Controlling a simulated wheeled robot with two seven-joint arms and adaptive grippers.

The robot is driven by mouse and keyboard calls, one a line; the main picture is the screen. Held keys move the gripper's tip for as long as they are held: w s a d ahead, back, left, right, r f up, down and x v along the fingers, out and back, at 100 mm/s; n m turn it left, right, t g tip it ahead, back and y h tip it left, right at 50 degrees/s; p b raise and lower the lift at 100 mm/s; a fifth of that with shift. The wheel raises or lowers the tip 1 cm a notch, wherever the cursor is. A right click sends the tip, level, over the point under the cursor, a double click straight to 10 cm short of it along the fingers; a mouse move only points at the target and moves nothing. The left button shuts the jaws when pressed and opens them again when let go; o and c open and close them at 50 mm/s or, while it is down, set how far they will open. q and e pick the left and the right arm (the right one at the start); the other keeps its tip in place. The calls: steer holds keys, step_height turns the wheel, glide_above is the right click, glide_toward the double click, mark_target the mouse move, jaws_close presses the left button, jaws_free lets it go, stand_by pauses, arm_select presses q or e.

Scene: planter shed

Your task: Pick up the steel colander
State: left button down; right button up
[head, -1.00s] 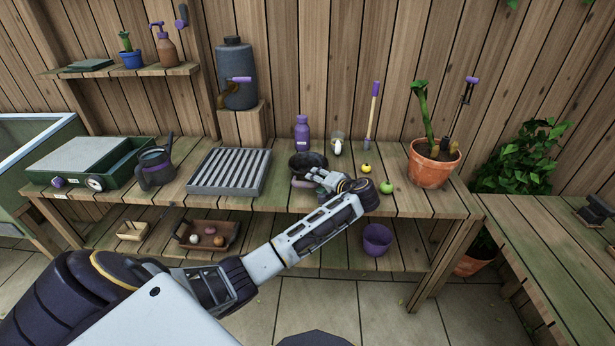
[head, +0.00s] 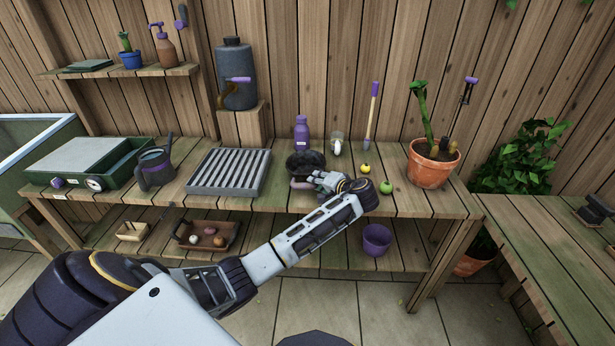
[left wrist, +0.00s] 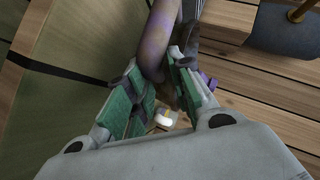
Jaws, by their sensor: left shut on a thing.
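The steel colander (head: 305,160) is a dark, round bowl with a pinkish-grey loop handle at its front, on the near-right part of the bench. It looks tilted, with its dark inside facing me. My left gripper (head: 322,181) is at its front right and shut on its handle. In the left wrist view the fingers (left wrist: 160,90) close around a curved purple-grey bar (left wrist: 160,45), which looks like that handle. Whether the bowl touches the bench is hidden. My right gripper is not in view.
A slatted grey tray (head: 229,172) lies left of the colander. A purple bottle (head: 302,133) and a clear glass-like item (head: 337,143) stand behind it. A yellow fruit (head: 365,168), a green fruit (head: 386,187) and a potted plant (head: 432,165) are to the right.

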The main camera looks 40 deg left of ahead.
arm_select(q)
steer(key=shift+r, duration=0.55)
step_height(320, 180, up, 9)
steer(key=p, duration=0.1)
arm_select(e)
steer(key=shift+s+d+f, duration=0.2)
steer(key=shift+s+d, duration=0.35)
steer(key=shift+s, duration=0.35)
arm_select(q)
steer(key=shift+f, duration=0.15)
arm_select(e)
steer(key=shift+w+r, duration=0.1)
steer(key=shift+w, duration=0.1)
